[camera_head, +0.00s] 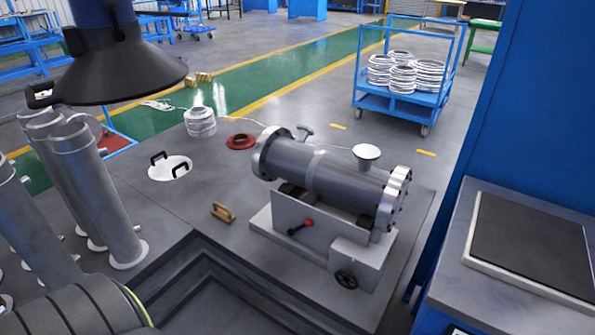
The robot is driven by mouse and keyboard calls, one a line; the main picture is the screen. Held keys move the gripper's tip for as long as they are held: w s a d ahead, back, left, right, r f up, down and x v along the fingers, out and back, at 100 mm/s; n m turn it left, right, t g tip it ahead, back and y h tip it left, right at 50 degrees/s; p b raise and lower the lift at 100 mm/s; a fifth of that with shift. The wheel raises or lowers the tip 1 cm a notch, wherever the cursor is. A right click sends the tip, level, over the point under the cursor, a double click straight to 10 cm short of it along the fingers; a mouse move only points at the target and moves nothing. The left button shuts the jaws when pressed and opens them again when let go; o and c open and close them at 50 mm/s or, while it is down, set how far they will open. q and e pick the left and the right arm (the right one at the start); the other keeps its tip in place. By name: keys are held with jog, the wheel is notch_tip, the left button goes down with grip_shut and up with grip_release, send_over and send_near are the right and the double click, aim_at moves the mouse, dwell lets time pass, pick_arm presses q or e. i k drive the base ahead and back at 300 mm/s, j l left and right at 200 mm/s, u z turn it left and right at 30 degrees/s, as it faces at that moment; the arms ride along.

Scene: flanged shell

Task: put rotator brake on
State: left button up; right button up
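The grey flanged shell (325,177) lies on its side on a rotator stand (309,229) on the grey work surface. The likely rotator brake is a short lever with a red knob (308,223) on the stand's front face. Its knob points up and to the right; I cannot tell whether it is on or off. A black handwheel (346,279) sits at the stand's lower right. Neither of my grippers shows in the head view.
Upright grey pipes (92,188) stand at the left. A dark hood (125,68) hangs at upper left. A white round cover (170,167) with black handles, a red ring (240,141) and a brush-like tool (223,213) lie around the stand. A blue cabinet (525,110) bounds the right.

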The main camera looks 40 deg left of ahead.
aim_at(309, 222)
jog(key=u, duration=1.2)
jog(key=i+j+u, duration=0.1)
jog(key=i+j, duration=0.4)
jog(key=j, duration=0.1)
